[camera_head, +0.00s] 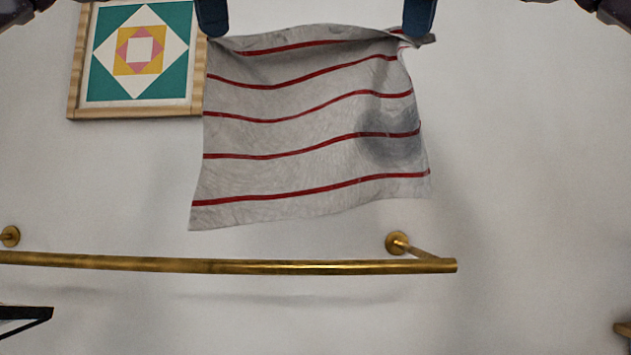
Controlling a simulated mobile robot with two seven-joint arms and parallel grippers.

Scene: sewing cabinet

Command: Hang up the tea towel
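The tea towel (300,115) is pale grey with red stripes and a dark grey patch at its right side. It hangs spread out by its two upper corners, in the air above the brass rail (230,265). My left gripper (212,30) is at the upper left corner of the towel and appears shut on it. My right gripper (418,28) appears shut on the upper right corner, where a bit of cloth sticks out to the right. The towel's lower edge shows above the rail in the picture, apart from it. The gripper bodies are cut off by the top edge.
A framed quilt-pattern picture (140,55) hangs on the wall left of the towel. The rail has round wall mounts (397,242) and a free right end. A dark bracket (25,315) shows at lower left and a wooden edge (623,329) at lower right. The wall right of the towel is bare.

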